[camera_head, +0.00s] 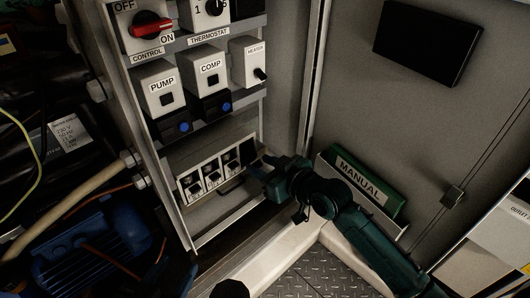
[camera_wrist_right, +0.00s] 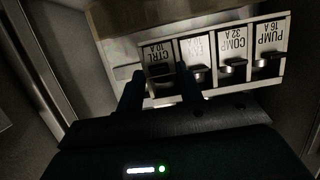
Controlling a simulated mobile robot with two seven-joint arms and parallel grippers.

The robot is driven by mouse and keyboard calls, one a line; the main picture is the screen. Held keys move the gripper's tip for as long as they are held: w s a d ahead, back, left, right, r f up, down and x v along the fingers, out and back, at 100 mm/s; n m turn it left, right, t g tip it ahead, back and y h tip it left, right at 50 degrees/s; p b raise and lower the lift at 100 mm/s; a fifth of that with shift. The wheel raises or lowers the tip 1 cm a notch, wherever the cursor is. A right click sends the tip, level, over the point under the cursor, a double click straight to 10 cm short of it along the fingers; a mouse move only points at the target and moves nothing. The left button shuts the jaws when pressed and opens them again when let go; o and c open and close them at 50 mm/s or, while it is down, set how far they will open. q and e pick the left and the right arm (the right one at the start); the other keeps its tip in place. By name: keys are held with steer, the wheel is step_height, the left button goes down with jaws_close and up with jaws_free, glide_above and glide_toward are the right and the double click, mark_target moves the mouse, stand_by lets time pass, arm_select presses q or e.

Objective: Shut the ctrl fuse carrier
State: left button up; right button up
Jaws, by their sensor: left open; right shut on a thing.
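The ctrl fuse carrier (camera_wrist_right: 157,53) is at the left end of the fuse row in the right wrist view, its label upside down. My right gripper (camera_wrist_right: 160,82) has one dark finger on each side of the carrier's front and is shut on it. The carrier looks tipped out against its neighbours; how far is hard to tell. In the head view my right gripper (camera_head: 254,163) reaches the right end of the fuse row and hides most of the carrier. My left gripper (camera_head: 177,270) is dark, open and low near the bottom edge, apart from the fuses.
The other fuse carriers (camera_head: 204,178) sit to the left in the row. Pump and comp switches (camera_head: 160,86) are above. A green manual holder (camera_head: 362,180) is on the right wall, close to my right arm. Hoses and a blue motor (camera_head: 90,240) fill the lower left.

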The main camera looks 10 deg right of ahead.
steer(key=r+g+h+p, duration=0.1)
steer(key=p, duration=0.4)
steer(key=w+r+g+p, duration=0.1)
steer(key=p, duration=0.3)
steer(key=shift+w+a+g+h+p, duration=0.1)
steer(key=shift+a+g+h+p, duration=0.2)
steer(key=shift+a+h+p, duration=0.1)
arm_select(q)
steer(key=shift+n+g, duration=0.9)
steer(key=r, duration=0.4)
steer(key=shift+w+d+r+p, duration=0.1)
steer(key=shift+w+d+p, duration=0.15)
steer(key=shift+d+p, duration=0.15)
arm_select(e)
steer(key=shift+w+f, duration=0.1)
steer(key=o, duration=0.7)
steer(key=shift+a, duration=0.1)
